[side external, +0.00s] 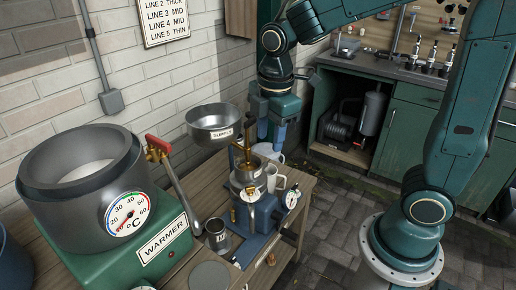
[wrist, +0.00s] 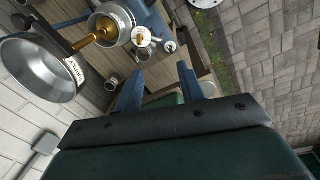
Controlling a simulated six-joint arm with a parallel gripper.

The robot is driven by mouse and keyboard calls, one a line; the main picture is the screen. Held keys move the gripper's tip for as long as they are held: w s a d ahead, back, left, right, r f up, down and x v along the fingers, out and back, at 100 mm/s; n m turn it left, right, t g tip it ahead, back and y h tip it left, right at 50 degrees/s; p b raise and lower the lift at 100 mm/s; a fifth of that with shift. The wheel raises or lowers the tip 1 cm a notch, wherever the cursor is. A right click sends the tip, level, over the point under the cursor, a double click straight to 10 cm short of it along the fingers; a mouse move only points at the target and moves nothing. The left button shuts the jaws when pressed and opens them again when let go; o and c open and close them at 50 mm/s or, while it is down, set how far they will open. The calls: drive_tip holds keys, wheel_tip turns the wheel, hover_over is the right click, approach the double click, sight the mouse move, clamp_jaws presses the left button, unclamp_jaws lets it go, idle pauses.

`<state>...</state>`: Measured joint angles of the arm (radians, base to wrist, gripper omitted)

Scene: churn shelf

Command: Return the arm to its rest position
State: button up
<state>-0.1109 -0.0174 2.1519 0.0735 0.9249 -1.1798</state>
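My gripper (side external: 271,138) points down beside the supply bowl in the side view, above the back right of the wooden bench. Its two blue fingers are apart, and they also show apart in the wrist view (wrist: 160,82). I see nothing held between them; a pale shape shows beyond the gap. A white vessel (side external: 268,152), partly hidden, stands below the fingers; I cannot tell the exact gap. My arm rises from the gripper and arches over to its base at the right.
The metal supply bowl (side external: 214,122) is close left of my gripper. The brass and steel churn (side external: 247,178), a white mug (side external: 277,180) and the green warmer (side external: 166,243) stand on the bench (side external: 303,187). A brick wall is behind. Paved floor (side external: 335,205) is clear at right.

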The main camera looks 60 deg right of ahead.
drive_tip(key=s+d+r+m+t, duration=0.1)
drive_tip(key=s+r+m+t, duration=0.1)
drive_tip(key=s+m, duration=0.5)
drive_tip(key=s+d+r+m+t, duration=0.1)
drive_tip(key=s+r+m+t, duration=0.1)
drive_tip(key=s+r+m, duration=0.2)
drive_tip(key=s+m, duration=0.3)
drive_tip(key=shift+t, duration=0.3)
